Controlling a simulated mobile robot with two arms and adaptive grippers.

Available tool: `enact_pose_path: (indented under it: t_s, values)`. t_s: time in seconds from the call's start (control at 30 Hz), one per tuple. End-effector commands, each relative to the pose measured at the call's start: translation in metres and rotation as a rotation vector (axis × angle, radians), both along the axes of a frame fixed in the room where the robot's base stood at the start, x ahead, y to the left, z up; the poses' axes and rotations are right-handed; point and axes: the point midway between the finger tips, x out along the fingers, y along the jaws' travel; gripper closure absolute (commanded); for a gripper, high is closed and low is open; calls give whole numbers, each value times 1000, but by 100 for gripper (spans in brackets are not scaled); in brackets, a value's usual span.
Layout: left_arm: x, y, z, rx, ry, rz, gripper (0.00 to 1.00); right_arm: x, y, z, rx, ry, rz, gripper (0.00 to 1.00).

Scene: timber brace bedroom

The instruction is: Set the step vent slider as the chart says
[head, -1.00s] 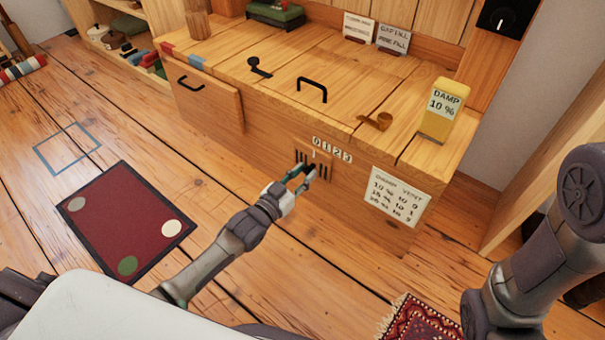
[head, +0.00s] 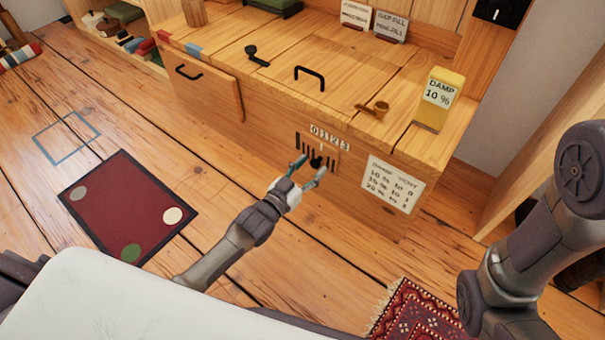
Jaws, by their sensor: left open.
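The step vent (head: 304,144) is a row of dark slots in the front of the wooden step, under number tiles (head: 330,138) reading 0 1 2 3. Its black slider knob (head: 316,162) has a pale mark above it, near the low-number end; the exact setting is hard to tell. The chart (head: 392,184), headed DAMP VENT, pairs 10 % with 0 and 15 % with 1; its last row is less clear. The yellow damp gauge (head: 439,99) reads DAMP 10 %. My left gripper (head: 310,172) is open, its fingers spread in front of the knob. My right gripper is out of view.
The step top carries a black handle (head: 310,73), a black lever (head: 256,55) and a wooden peg (head: 375,108). A drawer front (head: 201,84) stands out at the left. A red mat (head: 128,208) and a patterned rug (head: 416,315) lie on the floor.

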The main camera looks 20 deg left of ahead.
Motion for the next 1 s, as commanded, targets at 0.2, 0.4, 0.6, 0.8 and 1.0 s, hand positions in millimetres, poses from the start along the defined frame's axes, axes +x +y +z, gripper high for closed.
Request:
enact_pose_path:
  t_s: [0.2, 0.4, 0.6, 0.8, 1.0]
  values:
    - [-32, 12, -2, 2, 5, 0, 46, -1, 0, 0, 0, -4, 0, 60]
    - [-74, 26, -2, 1, 4, 0, 46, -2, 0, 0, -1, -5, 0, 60]
    - [-102, 37, -1, 1, 2, 0, 46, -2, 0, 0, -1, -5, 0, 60]
    - [-111, 40, -1, 0, 1, 0, 46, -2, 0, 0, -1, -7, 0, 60]
    - [-111, 40, 0, 0, 1, 0, 46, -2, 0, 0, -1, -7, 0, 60]
